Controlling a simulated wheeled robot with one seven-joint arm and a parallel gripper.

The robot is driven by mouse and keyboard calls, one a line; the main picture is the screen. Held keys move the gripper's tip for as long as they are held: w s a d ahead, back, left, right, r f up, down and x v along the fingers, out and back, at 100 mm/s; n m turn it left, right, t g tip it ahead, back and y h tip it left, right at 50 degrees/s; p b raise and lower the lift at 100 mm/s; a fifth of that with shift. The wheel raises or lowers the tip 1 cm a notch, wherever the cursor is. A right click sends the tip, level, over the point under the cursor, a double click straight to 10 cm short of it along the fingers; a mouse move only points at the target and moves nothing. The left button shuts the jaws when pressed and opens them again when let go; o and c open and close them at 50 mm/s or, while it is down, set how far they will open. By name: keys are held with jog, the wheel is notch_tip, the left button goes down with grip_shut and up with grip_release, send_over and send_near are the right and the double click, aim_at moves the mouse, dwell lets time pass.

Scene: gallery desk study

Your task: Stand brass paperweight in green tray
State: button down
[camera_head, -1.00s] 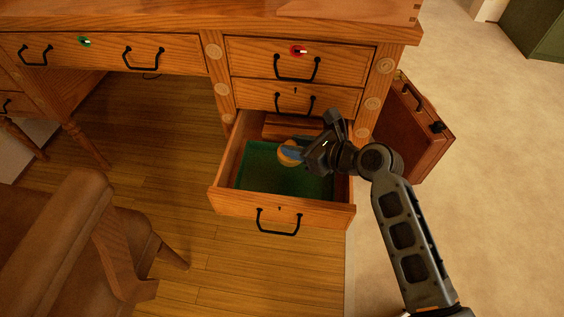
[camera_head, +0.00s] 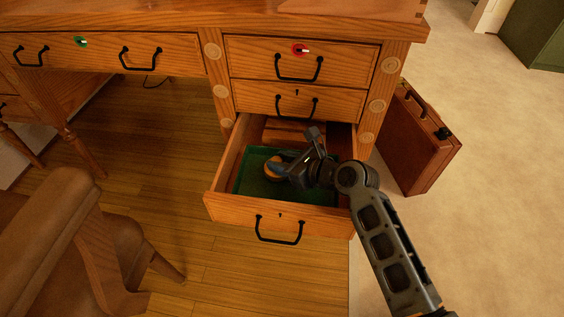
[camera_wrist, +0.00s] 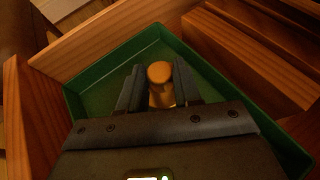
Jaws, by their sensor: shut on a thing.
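The brass paperweight (camera_wrist: 160,76) is between the two fingers of my gripper (camera_wrist: 158,90) in the wrist view, with its rounded top showing. My gripper is shut on it. In the head view my gripper (camera_head: 280,171) reaches into the open bottom drawer, and the paperweight (camera_head: 270,173) shows at its fingertips. The green tray (camera_head: 246,183) lies in that drawer; its rim (camera_wrist: 90,72) surrounds the paperweight in the wrist view. The paperweight looks upright over the tray floor. Its base is hidden, so I cannot tell whether it touches the floor.
The open drawer (camera_head: 225,205) has wooden walls close around the tray. A wooden block (camera_head: 288,130) lies behind the tray. Shut drawers (camera_head: 265,98) are above. A brown briefcase (camera_head: 412,140) stands to the right, and a brown chair (camera_head: 75,230) is at the left.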

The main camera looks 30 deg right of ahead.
jog(key=c, duration=1.2)
grip_release()
jog(key=shift+f, duration=0.15)
jog(key=o, duration=0.4)
jog(key=shift+s+r, duration=0.1)
jog(key=shift+r, duration=0.15)
jog(key=p+v, duration=0.4)
jog(key=v, duration=0.7)
jog(key=shift+s+d+r, duration=0.1)
jog(key=shift+s+d, duration=0.05)
jog(key=shift+s, duration=0.2)
